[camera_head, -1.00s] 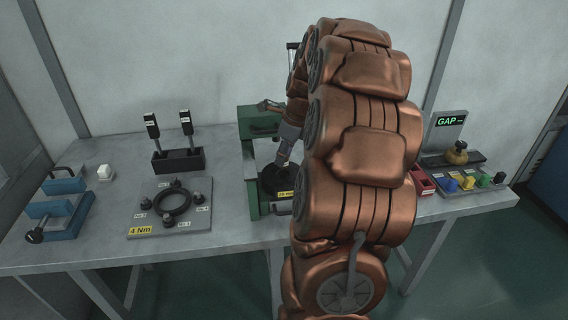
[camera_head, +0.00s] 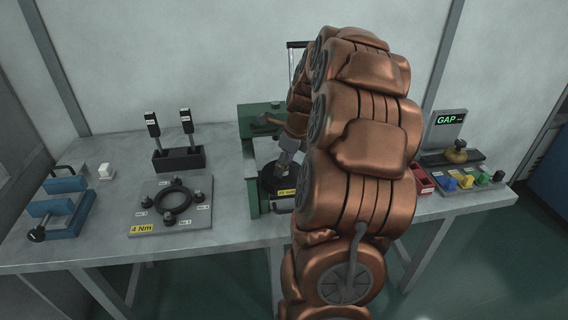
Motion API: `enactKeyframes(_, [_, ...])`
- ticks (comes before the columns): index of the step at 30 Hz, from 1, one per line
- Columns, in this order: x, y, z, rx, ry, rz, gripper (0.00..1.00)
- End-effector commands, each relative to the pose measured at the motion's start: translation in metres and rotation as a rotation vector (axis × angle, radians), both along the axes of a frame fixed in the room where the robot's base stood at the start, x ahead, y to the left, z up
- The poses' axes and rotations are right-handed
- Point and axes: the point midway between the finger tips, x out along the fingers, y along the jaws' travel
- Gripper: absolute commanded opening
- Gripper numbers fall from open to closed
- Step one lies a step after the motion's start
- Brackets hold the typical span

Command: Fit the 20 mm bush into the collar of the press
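The green press (camera_head: 252,190) stands at the middle of the bench, partly hidden behind my copper-coloured arm. In it is a black round part (camera_head: 268,184), which looks like the collar, with a yellow label (camera_head: 286,193) on the front that appears to read 20 mm. My gripper (camera_head: 283,166) points down just above this round part, close to it or touching; I cannot tell which. Its fingertips are small and partly hidden, so their opening does not show. I cannot make out a bush in or under the gripper.
A rack (camera_head: 478,188) of small coloured pieces and a red bin (camera_head: 424,182) stand right of my arm. Behind them is a GAP display (camera_head: 448,122) with a brass piece (camera_head: 456,153). Left are a 4 Nm ring plate (camera_head: 150,218), a black tool holder (camera_head: 180,160) and blue clamps (camera_head: 62,207).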

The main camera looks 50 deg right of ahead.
Motion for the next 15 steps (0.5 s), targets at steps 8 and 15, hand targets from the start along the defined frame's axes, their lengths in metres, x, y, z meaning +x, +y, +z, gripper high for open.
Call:
enactKeyframes(8, [0.000,0.000,0.000,0.000,0.000,0.000,0.56])
enactKeyframes(15, [-0.004,-0.003,0.018,-0.003,-0.002,-0.002,0.56])
